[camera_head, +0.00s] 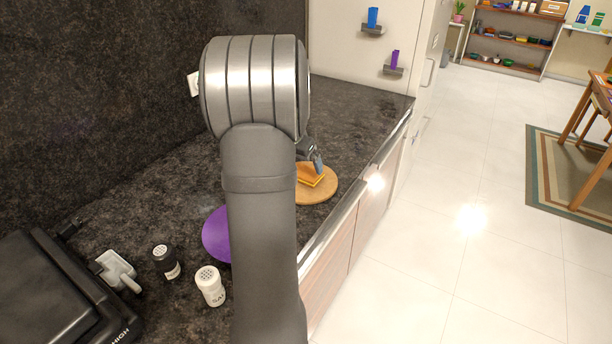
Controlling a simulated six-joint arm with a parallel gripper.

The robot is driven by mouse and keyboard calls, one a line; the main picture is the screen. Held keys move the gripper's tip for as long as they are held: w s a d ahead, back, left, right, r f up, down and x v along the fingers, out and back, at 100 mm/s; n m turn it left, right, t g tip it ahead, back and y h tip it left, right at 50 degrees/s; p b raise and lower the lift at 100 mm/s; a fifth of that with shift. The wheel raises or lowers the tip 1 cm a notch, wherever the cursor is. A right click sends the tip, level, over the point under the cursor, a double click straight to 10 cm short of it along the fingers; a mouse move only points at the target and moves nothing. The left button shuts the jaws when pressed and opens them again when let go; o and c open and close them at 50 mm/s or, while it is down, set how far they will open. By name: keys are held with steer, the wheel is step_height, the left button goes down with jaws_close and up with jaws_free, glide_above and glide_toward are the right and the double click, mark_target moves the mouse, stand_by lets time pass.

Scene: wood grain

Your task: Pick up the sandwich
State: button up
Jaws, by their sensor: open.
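The sandwich (309,178), with an orange-yellow edge showing, lies on a round wooden board (325,189) on the dark counter. My grey arm hides its left part. My gripper (317,168) is open, just above the sandwich at its far right side. Only part of the gripper shows past the arm. I cannot tell whether a finger touches the sandwich.
A purple plate (214,236) lies partly behind my arm. A black shaker (166,262) and a white salt shaker (210,286) stand at the front left, near a black appliance (60,296). The counter's edge (366,178) runs close to the board's right.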

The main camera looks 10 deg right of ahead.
steer(key=shift+w+x, duration=0.15)
steer(key=shift+x, duration=1.55)
steer(key=shift+w+x, duration=0.2)
steer(key=shift+x, duration=1.45)
steer(key=shift+d+r, duration=0.1)
steer(key=shift+c, duration=0.2)
steer(key=c, duration=0.7)
steer(key=shift+c, duration=0.4)
steer(key=shift+r, duration=0.1)
